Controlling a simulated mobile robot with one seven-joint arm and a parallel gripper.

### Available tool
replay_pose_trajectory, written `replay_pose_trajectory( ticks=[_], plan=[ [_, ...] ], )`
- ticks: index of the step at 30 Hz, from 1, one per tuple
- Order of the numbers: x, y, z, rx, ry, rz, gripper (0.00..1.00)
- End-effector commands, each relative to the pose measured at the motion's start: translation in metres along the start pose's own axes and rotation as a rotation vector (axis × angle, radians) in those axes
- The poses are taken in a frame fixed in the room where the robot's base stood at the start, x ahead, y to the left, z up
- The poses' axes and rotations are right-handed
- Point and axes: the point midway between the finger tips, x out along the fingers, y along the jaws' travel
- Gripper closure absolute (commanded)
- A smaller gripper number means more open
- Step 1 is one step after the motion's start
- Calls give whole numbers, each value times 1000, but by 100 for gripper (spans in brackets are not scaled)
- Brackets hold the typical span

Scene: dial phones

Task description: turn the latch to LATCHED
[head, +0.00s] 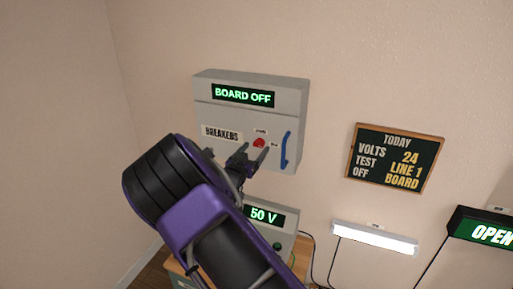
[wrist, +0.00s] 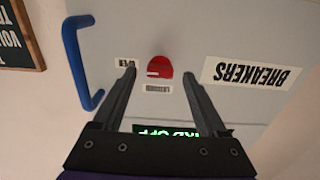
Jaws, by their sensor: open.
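The latch is a round red knob (head: 259,143) on the front of the grey breaker box (head: 290,98). In the upside-down wrist view the red knob (wrist: 160,67) has a short white mark on its lower left part. A label reading LATCHED (wrist: 157,88) sits just below the knob there, which is above it in the head view. Another small label (wrist: 125,63) sits to its left, partly behind a finger and hard to read. My gripper (wrist: 159,72) is open, its fingers on either side of the knob in the picture; contact cannot be told.
A blue handle (head: 286,149) stands out near the box's right edge. The box display (head: 243,96) reads BOARD OFF. A meter (head: 264,216) showing 50 V sits below on a table. A chalkboard (head: 395,158), a white lamp (head: 374,238) and an OPEN sign (head: 490,234) are right.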

Motion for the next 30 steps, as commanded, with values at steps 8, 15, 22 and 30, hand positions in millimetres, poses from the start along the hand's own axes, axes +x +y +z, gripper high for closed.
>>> replay_pose_trajectory(
  ticks=[8, 15, 22, 30],
  plan=[
    [20, 0, 0, 0, -1, 0, 25],
    [20, 0, 0, 0, -1, 0, 25],
    [20, 0, 0, 0, -1, 0, 66],
    [20, 0, 0, 0, -1, 0, 100]
  ],
)
